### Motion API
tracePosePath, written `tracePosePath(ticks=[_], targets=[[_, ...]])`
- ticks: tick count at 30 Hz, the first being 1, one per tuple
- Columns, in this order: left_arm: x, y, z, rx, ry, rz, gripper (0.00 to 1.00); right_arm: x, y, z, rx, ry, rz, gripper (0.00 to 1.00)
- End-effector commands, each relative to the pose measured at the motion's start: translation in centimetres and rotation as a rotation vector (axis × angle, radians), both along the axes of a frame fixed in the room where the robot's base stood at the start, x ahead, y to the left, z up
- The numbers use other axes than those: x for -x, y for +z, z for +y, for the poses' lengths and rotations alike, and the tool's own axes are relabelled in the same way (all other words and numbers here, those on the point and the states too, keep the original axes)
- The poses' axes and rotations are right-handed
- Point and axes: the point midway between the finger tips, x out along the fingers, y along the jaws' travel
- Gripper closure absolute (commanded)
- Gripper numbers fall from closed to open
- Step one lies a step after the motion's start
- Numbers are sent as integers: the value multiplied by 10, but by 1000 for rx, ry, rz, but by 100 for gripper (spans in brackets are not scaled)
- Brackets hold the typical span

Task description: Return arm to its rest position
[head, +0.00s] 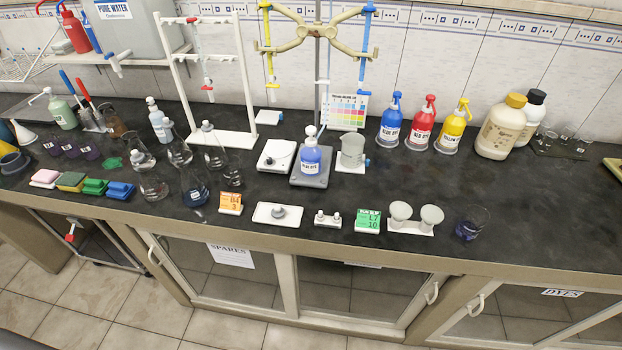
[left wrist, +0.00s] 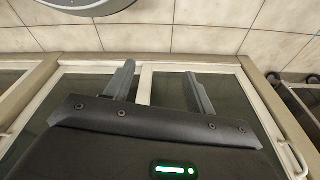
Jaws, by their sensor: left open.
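My left gripper (left wrist: 160,88) shows in the left wrist view. Its two fingers stand apart with nothing between them. Behind the fingers are the cabinet doors (left wrist: 150,95) and the tiled floor (left wrist: 215,25). It is away from the bench top, and no bench item is near it. Neither gripper shows in the head view. My right gripper is not in either view.
A dark purple beaker (head: 470,224) stands near the front edge. The right front of the bench is clear.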

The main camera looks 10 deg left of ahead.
Motion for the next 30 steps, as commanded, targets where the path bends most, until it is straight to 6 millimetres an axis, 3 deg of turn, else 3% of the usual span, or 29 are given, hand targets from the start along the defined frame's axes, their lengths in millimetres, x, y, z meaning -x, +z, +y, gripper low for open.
tracePosePath(ticks=[1,3,6,10,13,18,30], targets=[[16,-27,2,-3,-3,23,45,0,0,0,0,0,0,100],[38,-59,6,-5,-7,40,45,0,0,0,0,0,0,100],[74,-96,12,-8,-12,63,45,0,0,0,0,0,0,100],[115,-125,20,-12,-17,85,45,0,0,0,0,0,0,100],[139,-136,24,-15,-21,96,45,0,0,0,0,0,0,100],[157,-143,28,-16,-24,103,45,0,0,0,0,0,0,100],[159,-144,29,-16,-24,103,45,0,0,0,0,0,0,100]])
